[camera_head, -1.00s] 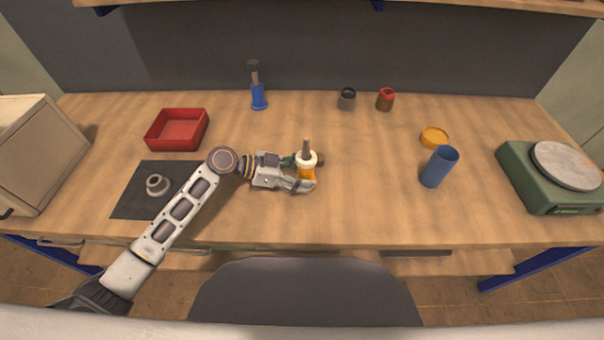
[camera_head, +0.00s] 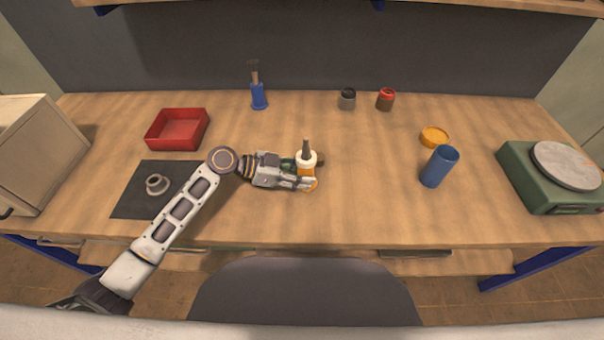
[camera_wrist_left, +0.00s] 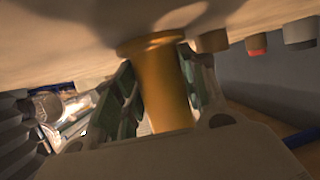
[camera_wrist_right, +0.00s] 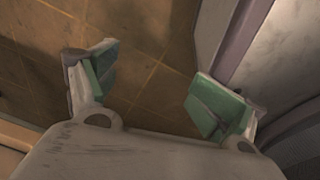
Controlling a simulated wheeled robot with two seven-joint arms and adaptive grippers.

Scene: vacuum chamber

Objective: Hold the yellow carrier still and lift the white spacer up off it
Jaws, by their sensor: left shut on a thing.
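The yellow carrier (camera_head: 307,174) stands upright on the table near the middle, and it fills the middle of the left wrist view (camera_wrist_left: 164,88). The white spacer (camera_head: 306,158) sits around its upper part, with a dark brown post (camera_head: 306,146) sticking up through it. The spacer is not clearly seen in the left wrist view. My left gripper (camera_head: 303,178) comes in from the left and is shut on the carrier below the spacer, a green-padded finger on each side. My right gripper (camera_wrist_right: 155,95) is open and empty above the floor, seen only in the right wrist view.
A red tray (camera_head: 178,130), a dark mat (camera_head: 135,190) with a grey ring (camera_head: 157,185), and a blue brush holder (camera_head: 259,97) are left. Small jars (camera_head: 347,99) stand behind. A blue cup (camera_head: 439,167), orange dish (camera_head: 434,137) and green scale (camera_head: 545,180) are right. Table right of the carrier is clear.

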